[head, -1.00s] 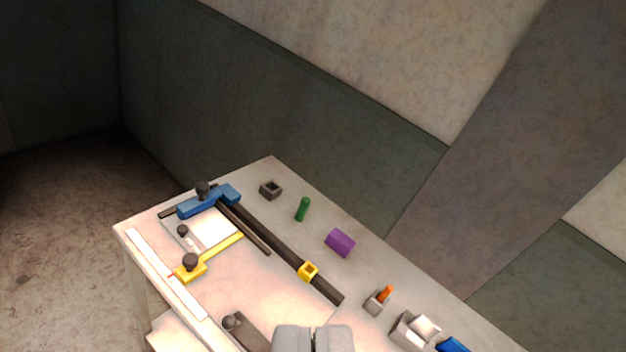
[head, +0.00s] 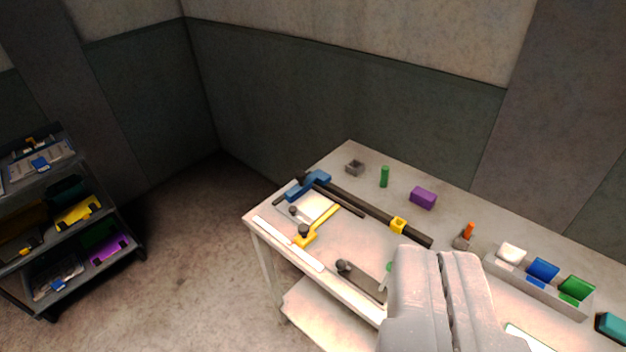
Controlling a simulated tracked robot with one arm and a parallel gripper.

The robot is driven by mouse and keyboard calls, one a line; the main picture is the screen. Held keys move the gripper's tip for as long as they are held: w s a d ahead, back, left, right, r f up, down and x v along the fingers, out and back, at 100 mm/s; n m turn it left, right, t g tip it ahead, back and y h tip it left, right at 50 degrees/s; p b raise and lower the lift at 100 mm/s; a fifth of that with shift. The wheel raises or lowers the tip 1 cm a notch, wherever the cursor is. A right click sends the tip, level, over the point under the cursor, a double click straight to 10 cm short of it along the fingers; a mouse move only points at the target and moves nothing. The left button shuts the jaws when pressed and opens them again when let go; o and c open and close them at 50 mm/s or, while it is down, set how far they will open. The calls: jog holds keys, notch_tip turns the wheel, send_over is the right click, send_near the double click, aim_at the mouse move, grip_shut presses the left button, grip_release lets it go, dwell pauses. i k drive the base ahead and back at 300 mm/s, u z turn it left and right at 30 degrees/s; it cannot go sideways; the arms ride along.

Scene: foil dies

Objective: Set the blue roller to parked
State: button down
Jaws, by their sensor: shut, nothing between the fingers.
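The blue roller (head: 307,187) is a blue bar with a dark knob. It sits at the far left end of a dark rail (head: 365,208) on the workbench. A white sheet (head: 316,207) lies in front of it, beside a yellow slider (head: 306,238) with a dark knob. A yellow block (head: 398,225) sits around the rail near its right end. My gripper (head: 440,255) is shut and empty, in the foreground to the right of the roller and clear of it. It hides part of the bench's front.
The bench also holds a grey square holder (head: 354,167), a green cylinder (head: 384,177), a purple block (head: 423,198), an orange peg (head: 468,231) and a tray (head: 535,288) with white, blue and green pieces. A dark lever (head: 360,281) lies near the front edge. A shelf rack (head: 62,207) stands left; floor between is open.

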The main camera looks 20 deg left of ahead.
aim_at(304, 184)
jog(key=k, duration=0.6)
jog(key=u, duration=0.6)
jog(key=i, duration=2.4)
jog(key=z, duration=0.5)
